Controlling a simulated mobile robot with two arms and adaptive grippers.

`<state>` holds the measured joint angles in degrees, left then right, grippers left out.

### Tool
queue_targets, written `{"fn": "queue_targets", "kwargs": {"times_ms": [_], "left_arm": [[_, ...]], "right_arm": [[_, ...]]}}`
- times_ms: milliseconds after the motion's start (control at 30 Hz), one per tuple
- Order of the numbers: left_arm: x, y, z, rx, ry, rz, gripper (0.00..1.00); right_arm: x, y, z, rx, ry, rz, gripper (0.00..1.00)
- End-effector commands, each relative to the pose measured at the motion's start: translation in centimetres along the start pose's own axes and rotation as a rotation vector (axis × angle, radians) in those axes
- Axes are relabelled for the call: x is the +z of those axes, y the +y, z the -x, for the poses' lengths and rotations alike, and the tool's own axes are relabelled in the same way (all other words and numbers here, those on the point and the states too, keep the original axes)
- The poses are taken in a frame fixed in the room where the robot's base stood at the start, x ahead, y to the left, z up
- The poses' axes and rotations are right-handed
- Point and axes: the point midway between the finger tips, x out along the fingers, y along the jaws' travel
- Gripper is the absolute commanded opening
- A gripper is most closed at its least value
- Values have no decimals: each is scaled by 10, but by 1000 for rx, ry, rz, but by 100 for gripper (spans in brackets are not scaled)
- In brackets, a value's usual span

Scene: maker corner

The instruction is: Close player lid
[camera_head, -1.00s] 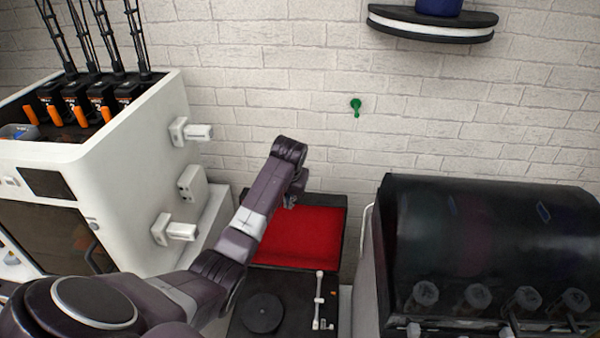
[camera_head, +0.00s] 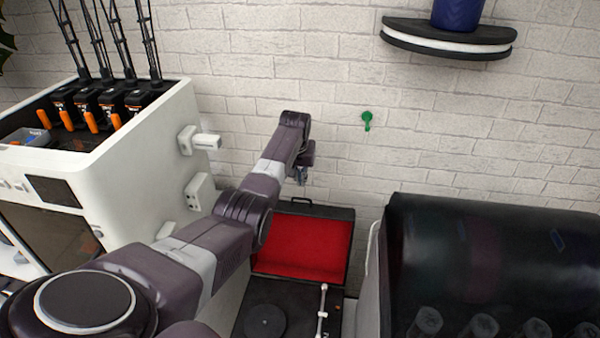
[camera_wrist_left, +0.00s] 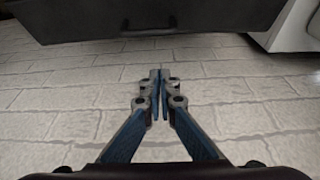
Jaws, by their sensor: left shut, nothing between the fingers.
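The record player (camera_head: 290,296) has a black base with a round platter (camera_head: 265,322) and a pale tonearm (camera_head: 322,310). Its lid (camera_head: 305,247), black outside with a red lining, stands open near the brick wall. My left gripper (camera_head: 301,177) is above the lid's upper edge, on the wall side, pointing down. In the left wrist view my left gripper (camera_wrist_left: 160,75) is shut and empty, with the lid's dark outer side and handle (camera_wrist_left: 140,32) ahead, apart from the fingertips. My right gripper is out of view.
A dark-covered machine (camera_head: 490,260) stands close at the right. A shelf (camera_head: 450,38) and green hook (camera_head: 367,121) are on the wall.

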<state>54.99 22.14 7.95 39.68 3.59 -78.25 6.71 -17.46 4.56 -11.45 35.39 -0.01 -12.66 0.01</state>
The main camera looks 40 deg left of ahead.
Motion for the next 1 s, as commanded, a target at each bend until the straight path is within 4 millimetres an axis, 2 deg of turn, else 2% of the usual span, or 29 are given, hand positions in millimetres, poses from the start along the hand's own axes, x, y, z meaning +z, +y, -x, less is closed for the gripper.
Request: {"fn": "queue_targets", "kwargs": {"times_ms": [200, 600, 800, 1000], "left_arm": [[0, 0, -21, 1, -1, 1, 0], [26, 0, -8, 0, 1, -1, 0], [36, 0, -6, 0, 1, 0, 0], [38, 0, -7, 1, 1, 0, 0]], "right_arm": [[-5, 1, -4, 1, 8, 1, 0], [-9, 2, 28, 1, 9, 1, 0], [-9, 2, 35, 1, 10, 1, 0], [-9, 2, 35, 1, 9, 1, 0]]}}
